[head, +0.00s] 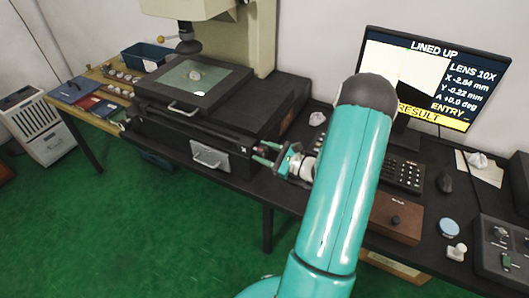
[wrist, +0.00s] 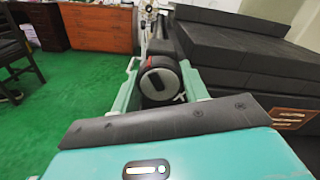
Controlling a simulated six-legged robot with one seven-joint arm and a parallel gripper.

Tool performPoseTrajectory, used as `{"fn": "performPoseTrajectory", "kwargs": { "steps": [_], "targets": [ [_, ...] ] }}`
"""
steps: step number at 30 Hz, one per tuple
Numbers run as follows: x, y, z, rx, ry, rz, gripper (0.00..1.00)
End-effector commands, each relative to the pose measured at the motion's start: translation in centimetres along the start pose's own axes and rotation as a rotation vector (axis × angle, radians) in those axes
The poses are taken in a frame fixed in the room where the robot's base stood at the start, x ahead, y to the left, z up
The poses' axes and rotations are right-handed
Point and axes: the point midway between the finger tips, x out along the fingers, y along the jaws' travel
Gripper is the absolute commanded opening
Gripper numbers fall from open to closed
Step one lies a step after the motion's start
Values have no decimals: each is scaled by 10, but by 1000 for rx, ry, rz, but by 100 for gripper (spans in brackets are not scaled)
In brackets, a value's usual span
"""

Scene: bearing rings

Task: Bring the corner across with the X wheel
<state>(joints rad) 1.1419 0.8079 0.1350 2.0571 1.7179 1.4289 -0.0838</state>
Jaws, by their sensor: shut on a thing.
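The X wheel (wrist: 160,82), a dark round knob with a reddish rim and a pale mark on its face, sits between the two fingers of my gripper (wrist: 160,88) in the wrist view. My gripper is shut on it. In the head view my gripper (head: 268,157) is at the right front of the measuring stage (head: 235,85), and the wheel is too small there to make out clearly. A small pale part (head: 196,75) lies on the stage's glass.
A brown box (head: 396,219) and a control box (head: 500,250) stand at the front right. A side table at the left holds a blue bin (head: 146,56) and several small parts. The green floor (head: 130,220) in front is clear.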

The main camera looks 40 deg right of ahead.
Motion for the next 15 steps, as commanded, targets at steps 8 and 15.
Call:
{"fn": "performPoseTrajectory", "kwargs": {
  "steps": [8, 15],
  "targets": [
    [-1, 0, 0, 1, 1, -1, 52],
    [-1, 0, 0, 2, 1, -1, 66]
  ]
}}
